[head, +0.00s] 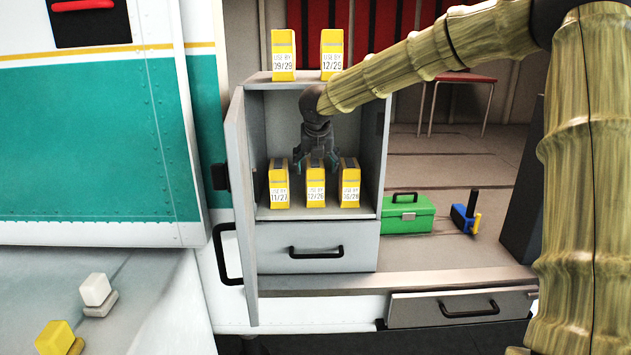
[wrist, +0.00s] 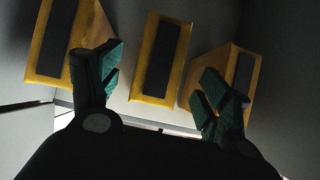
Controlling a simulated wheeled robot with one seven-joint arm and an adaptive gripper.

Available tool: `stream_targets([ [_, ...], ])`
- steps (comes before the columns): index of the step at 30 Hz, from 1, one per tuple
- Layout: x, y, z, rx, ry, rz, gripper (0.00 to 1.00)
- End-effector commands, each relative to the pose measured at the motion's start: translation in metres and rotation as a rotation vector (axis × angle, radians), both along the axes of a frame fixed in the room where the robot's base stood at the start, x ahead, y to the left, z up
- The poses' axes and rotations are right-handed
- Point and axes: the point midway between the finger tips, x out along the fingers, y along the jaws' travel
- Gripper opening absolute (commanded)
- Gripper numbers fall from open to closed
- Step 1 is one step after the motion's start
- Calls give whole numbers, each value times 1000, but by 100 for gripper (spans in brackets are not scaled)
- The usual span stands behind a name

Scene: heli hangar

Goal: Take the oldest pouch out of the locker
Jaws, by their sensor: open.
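The grey locker (head: 372,170) stands open, its door swung to the left. Three yellow pouches stand upright on its floor: the left pouch (head: 279,185) reads 11/27, the middle pouch (head: 316,188) seems to read 12/26, and the right pouch (head: 350,184) seems to read 10/28. My gripper (head: 316,167) points down inside the locker, open and empty, just above the middle pouch. In the wrist view the middle pouch (wrist: 160,60) shows between my two fingers; the left pouch (wrist: 62,42) and right pouch (wrist: 240,72) lie outside them, partly hidden by the fingers.
Two more yellow pouches stand on the locker top, one marked 09/29 (head: 284,55) and one 12/25 (head: 332,54). A drawer (head: 340,236) is below. A green toolbox (head: 408,220) sits to the right. The locker's side walls and top leave little room.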

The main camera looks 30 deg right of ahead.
Motion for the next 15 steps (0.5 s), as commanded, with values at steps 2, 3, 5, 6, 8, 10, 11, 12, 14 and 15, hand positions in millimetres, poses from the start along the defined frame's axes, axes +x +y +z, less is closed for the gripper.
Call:
stream_targets([
  [2, 3, -2, -3, -2, 4, 0, 78],
  [3, 6, -3, -6, -3, 3, 0, 78],
  [5, 9, -5, -12, -2, 4, 1, 78],
  [6, 11, -6, -15, -3, 4, 0, 78],
  [8, 14, -8, -22, -3, 4, 0, 78],
  [10, 17, -10, -29, -2, 4, -1, 78],
  [11, 19, -11, -31, -2, 2, -2, 78],
  [12, 20, -12, -33, -1, 2, -1, 78],
  [14, 21, -13, -37, -2, 2, -2, 78],
  [15, 22, -14, -38, -2, 2, -2, 78],
])
